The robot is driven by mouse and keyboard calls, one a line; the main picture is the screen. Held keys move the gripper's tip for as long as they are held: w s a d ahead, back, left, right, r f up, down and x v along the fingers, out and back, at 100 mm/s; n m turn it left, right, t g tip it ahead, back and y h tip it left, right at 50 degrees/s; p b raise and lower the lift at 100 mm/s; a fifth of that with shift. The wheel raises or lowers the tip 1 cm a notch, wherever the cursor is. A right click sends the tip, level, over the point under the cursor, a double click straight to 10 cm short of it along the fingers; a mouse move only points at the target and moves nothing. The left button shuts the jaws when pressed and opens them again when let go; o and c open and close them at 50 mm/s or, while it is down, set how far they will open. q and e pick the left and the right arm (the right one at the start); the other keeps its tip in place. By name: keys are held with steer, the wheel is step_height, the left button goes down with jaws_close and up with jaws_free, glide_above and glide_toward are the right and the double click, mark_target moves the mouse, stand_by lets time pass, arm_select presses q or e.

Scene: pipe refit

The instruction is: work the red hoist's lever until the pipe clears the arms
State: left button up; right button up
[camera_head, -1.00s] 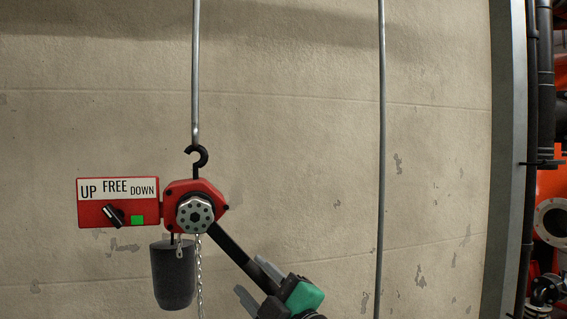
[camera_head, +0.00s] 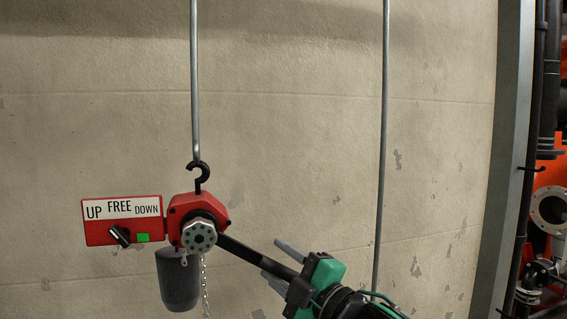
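The red hoist (camera_head: 198,212) hangs by a black hook from a grey rod against the wall. Its dark lever (camera_head: 244,252) slopes down to the right. My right gripper (camera_head: 281,265), with green and black parts, is at the lever's outer end. Its two grey fingers lie one above and one below the lever, with gaps seeming to show, so it looks open around it. The red selector plate (camera_head: 94,233) reads UP, FREE, DOWN; its black knob (camera_head: 120,236) tilts toward UP. The pipe, its arms and my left gripper are not in view.
A dark grey canister (camera_head: 178,280) and a chain (camera_head: 205,290) hang below the hoist. A second grey rod (camera_head: 383,150) runs down just behind my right gripper. Pipes and orange equipment (camera_head: 546,190) stand at the far right. Bare wall fills the rest.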

steer(key=shift+w+d+r+n+p, duration=0.1)
steer(key=shift+d+r+n+p, duration=0.35)
steer(key=shift+r+p, duration=0.4)
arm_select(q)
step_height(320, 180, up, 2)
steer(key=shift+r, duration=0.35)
arm_select(e)
steer(key=shift+n+g, duration=0.5)
steer(key=shift+n, duration=0.15)
steer(key=r+p, duration=0.2)
steer(key=d+r+p, duration=0.1)
steer(key=r+p, duration=0.1)
steer(key=p, duration=0.1)
steer(key=shift+w+d+p, duration=0.1)
steer(key=shift+w+p, duration=0.1)
steer(key=shift+p, duration=0.15)
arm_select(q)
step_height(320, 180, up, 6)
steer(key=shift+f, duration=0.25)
arm_select(e)
steer(key=shift+f, duration=0.15)
